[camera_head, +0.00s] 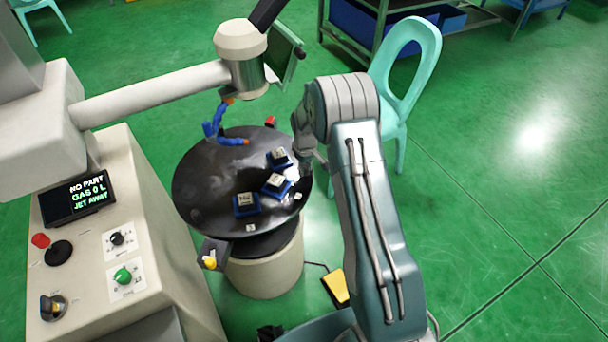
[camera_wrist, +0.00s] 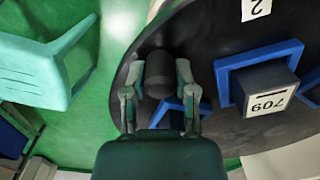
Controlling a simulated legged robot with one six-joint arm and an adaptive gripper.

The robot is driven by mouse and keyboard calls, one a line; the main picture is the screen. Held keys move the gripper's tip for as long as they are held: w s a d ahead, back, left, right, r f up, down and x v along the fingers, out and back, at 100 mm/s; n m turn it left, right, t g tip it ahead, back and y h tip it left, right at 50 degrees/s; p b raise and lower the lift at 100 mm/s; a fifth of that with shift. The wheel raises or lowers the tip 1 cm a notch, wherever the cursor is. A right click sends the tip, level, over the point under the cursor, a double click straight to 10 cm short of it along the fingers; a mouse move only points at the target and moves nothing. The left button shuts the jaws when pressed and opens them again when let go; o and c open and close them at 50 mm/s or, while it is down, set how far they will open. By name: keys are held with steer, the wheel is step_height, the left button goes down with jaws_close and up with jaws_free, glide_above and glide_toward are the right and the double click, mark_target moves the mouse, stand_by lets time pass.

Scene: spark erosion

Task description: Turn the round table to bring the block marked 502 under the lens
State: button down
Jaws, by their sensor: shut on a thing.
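The round black table (camera_head: 205,185) stands on a cream drum. Several small blocks in blue holders sit on its right and near side: a far block (camera_head: 279,155), a middle block (camera_head: 276,181) and a near block (camera_head: 245,199). Their marks are too small to read in the head view. My gripper (camera_wrist: 158,85) is shut on a dark round peg (camera_wrist: 160,70) at the table's rim. The cream lens head (camera_head: 241,62) hangs above the table's far side.
A blue jointed hose (camera_head: 212,128) reaches over the far part of the table. The console screen (camera_head: 78,199) reads NO PART, GAS 0 L, JET AWAY. A turquoise chair (camera_head: 405,80) stands behind my arm.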

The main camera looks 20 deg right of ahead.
steer(key=w+n, duration=0.1)
steer(key=w, duration=0.1)
steer(key=w+d+n, duration=0.1)
steer(key=w, duration=0.1)
steer(key=shift+f, duration=0.15)
steer(key=shift+w+n, duration=1.2)
steer(key=shift+w, duration=0.55)
steer(key=shift+c, duration=2)
jaws_free()
steer(key=shift+w, duration=0.1)
